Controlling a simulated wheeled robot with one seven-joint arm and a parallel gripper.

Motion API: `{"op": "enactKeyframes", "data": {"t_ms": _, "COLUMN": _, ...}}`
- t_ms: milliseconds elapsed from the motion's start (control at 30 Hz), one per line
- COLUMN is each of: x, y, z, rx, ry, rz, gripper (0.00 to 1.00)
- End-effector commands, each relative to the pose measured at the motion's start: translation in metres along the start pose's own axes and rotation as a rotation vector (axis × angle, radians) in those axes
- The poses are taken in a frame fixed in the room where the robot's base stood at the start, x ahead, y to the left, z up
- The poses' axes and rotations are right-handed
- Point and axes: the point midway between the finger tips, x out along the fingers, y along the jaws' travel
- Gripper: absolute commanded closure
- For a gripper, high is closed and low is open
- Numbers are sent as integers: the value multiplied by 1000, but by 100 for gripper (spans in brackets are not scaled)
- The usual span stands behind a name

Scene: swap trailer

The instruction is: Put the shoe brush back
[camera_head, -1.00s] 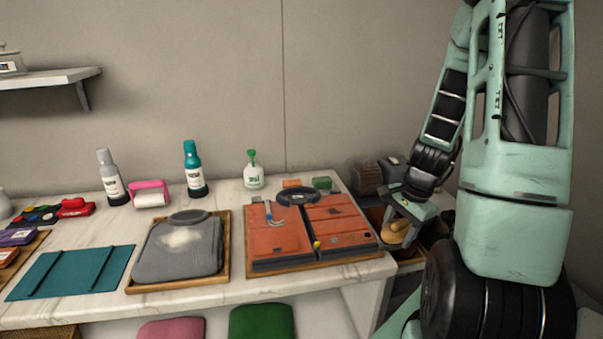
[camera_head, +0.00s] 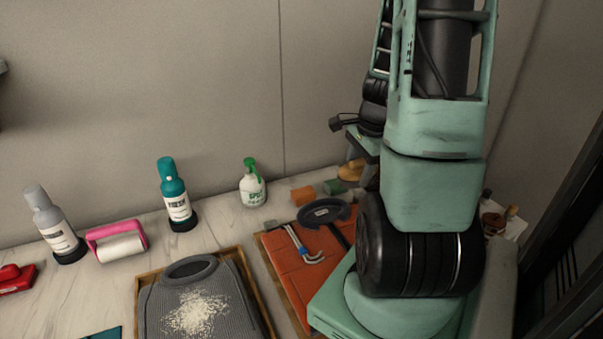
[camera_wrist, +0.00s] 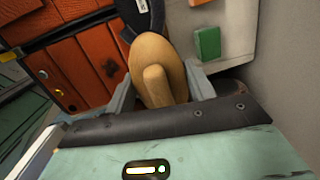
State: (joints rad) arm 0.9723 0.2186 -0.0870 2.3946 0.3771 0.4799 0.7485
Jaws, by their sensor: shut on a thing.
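The shoe brush, a tan wooden piece with a rounded oval body and a short handle, is between my fingers in the wrist view (camera_wrist: 152,50). My gripper (camera_wrist: 160,88) is shut on it. In the head view the tan brush (camera_head: 350,170) shows below my gripper, near the back right of the table and behind the orange and green blocks. My arm hides part of that area. I cannot tell whether the brush touches the tabletop.
An orange block (camera_head: 302,195) and a green block (camera_head: 333,187) lie close by. An orange leather bag (camera_head: 295,260) with a black handle is in front of them. A green-topped spray bottle (camera_head: 252,185) stands left. The wall is close behind.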

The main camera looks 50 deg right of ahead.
Motion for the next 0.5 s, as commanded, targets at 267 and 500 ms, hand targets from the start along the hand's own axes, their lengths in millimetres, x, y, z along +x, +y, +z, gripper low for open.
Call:
{"op": "enactKeyframes", "data": {"t_ms": 267, "x": -1, "y": 0, "z": 0, "rx": 3, "ry": 1, "rz": -1, "gripper": 67}}
{"op": "enactKeyframes", "data": {"t_ms": 500, "x": 0, "y": -21, "z": 1, "rx": -1, "ry": 0, "rz": 1, "gripper": 67}}
